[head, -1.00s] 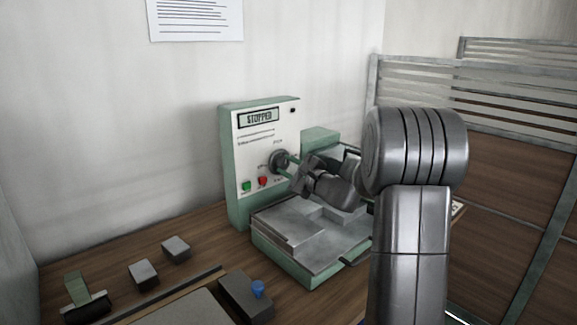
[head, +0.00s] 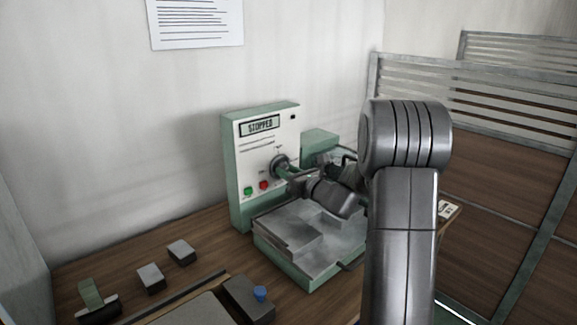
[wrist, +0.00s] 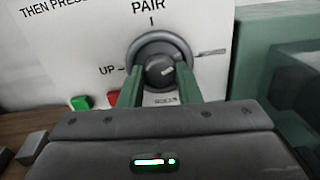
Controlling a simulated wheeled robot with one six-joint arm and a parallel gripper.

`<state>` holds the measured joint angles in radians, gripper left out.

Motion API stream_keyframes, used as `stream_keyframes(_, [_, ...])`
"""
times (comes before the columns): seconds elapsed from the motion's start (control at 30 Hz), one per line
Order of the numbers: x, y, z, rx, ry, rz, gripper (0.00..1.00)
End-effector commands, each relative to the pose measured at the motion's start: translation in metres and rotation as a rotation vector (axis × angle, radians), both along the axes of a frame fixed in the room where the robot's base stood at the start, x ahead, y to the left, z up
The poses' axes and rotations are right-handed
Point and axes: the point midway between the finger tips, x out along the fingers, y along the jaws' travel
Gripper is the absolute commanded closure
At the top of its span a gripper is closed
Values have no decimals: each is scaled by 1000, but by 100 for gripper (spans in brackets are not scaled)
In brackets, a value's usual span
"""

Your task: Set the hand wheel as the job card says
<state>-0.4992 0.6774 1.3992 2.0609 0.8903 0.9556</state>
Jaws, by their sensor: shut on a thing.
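The machine (head: 240,200) is a green and white upright panel with a display reading "STOPPED". A round dark dial knob (head: 279,161) sits on the panel's right side. In the wrist view the knob (wrist: 160,56) has "PAIR" above it and "UP" at its left; the label below is partly hidden and unreadable. My gripper (wrist: 158,82) has its two green fingers shut on the knob, one on each side. A light mark shows on the knob's face; its exact setting is unclear. No separate hand wheel is clearly visible. A sheet of text (head: 195,22) hangs on the wall, too small to read.
Green (head: 248,191) and red (head: 264,185) buttons sit below the knob. A grey stepped bed (head: 300,235) lies in front. Small grey blocks (head: 151,278) and a blue-knobbed block (head: 240,298) stand left. A small white card (head: 447,210) lies right. Partition panels (head: 490,175) stand at right.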

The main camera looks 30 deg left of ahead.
Motion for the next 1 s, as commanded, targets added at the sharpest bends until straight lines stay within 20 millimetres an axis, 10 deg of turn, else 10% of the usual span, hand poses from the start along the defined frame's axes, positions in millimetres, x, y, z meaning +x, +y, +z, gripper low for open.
stream_keyframes(1.0, [0,0,-2,112,401,0,93])
